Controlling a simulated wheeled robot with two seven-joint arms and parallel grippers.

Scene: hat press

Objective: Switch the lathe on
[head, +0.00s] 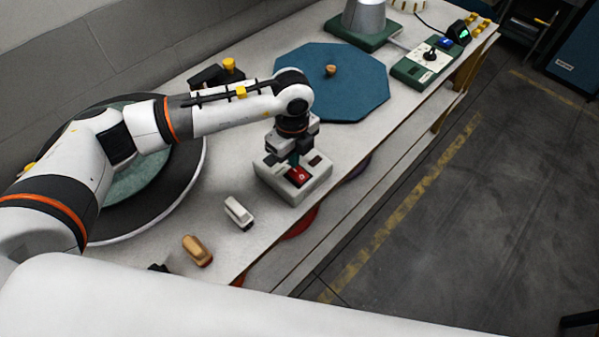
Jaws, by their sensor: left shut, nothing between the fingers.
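I cannot tell which thing is the lathe. My right gripper is not in view.
A blue octagonal mat (350,100) with a small wooden piece (330,71) lies behind the box. A green control box (424,64) stands farther right. A white block (239,212) and a tan block (197,250) lie in front on the workbench (215,275).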

